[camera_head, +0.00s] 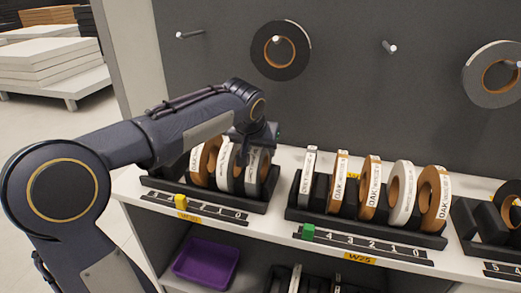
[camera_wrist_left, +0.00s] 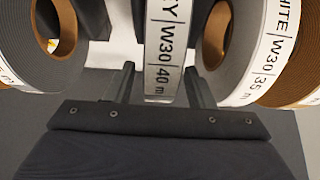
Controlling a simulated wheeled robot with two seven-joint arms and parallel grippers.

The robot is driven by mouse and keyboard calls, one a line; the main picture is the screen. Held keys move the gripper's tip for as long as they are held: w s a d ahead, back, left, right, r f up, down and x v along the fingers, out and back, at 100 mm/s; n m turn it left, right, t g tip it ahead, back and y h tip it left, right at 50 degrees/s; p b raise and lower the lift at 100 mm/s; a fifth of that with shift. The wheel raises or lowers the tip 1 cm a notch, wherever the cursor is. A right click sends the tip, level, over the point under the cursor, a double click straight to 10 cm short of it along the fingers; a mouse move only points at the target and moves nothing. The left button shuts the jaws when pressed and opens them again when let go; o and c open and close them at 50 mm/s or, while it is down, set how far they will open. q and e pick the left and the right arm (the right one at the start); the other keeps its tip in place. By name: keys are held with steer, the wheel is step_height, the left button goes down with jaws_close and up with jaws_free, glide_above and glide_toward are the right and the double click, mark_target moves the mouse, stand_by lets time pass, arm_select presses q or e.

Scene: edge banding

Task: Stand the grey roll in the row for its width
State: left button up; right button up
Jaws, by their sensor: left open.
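A grey-labelled roll (camera_wrist_left: 163,55) shows in the left wrist view; its label ends in "Y" and reads "W30 40 m". In the head view it appears to be the rightmost roll (camera_head: 258,172) in the left rack (camera_head: 160,183), standing upright. My left gripper (camera_head: 258,135) is just above it, open, with a finger on each side of the roll in the left wrist view (camera_wrist_left: 160,80). Whether the fingers touch it cannot be told. A roll labelled "WHITE W30 35 m" (camera_wrist_left: 262,50) stands beside it. My right gripper is not in view.
The middle rack (camera_head: 300,213), tagged W25, holds several rolls and a green marker (camera_head: 308,231). A yellow marker (camera_head: 181,201) sits at the left rack. Rolls hang on wall pegs, one dark (camera_head: 268,65), one grey (camera_head: 475,85). A purple bin (camera_head: 207,262) is below.

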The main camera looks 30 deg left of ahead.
arm_select(q)
steer(key=p+v, duration=0.1)
steer(key=v, duration=0.9)
steer(key=shift+s+r, duration=0.15)
steer(key=shift+r, duration=0.05)
steer(key=s+d+f+h, duration=0.2)
steer(key=s+d+f, duration=0.3)
steer(key=s+f, duration=0.4)
steer(key=s+d+f+m+h, duration=0.1)
steer(key=s+d+f+h, duration=0.2)
steer(key=s+f, duration=0.7)
steer(key=s+d, duration=0.2)
steer(key=s, duration=0.1)
steer(key=shift+s+g, duration=0.35)
steer(key=shift+g, duration=0.05)
